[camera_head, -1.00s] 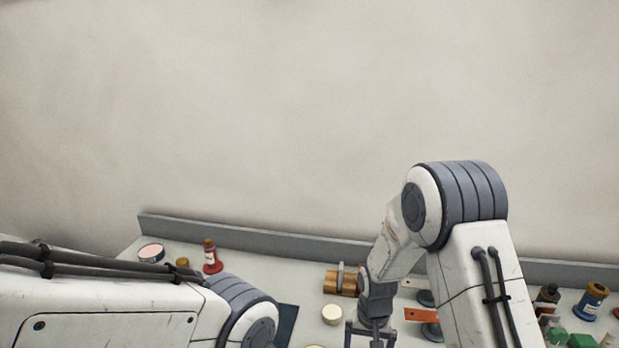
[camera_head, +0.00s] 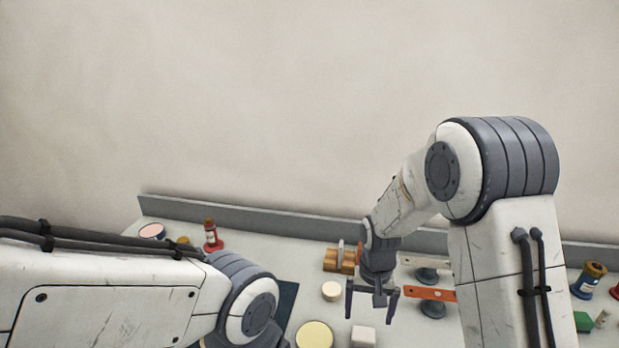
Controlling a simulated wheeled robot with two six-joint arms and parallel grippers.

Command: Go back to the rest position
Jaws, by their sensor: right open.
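My right gripper (camera_head: 371,304) hangs pointing down over the table, its two fingers apart with nothing between them. It is in front of a wooden block holder (camera_head: 333,261) and just left of an orange bar (camera_head: 430,294) on a dark round base. My right arm rises on the right side of the view. My left arm comes in from the left along the bottom; its gripper is outside the picture.
A cream disc (camera_head: 332,291), a larger yellow disc (camera_head: 314,335) and a white block (camera_head: 363,337) lie near the right gripper. A red bottle (camera_head: 212,238) stands back left, a blue-and-brown spool (camera_head: 589,279) at right. A grey ledge (camera_head: 260,219) borders the table's back.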

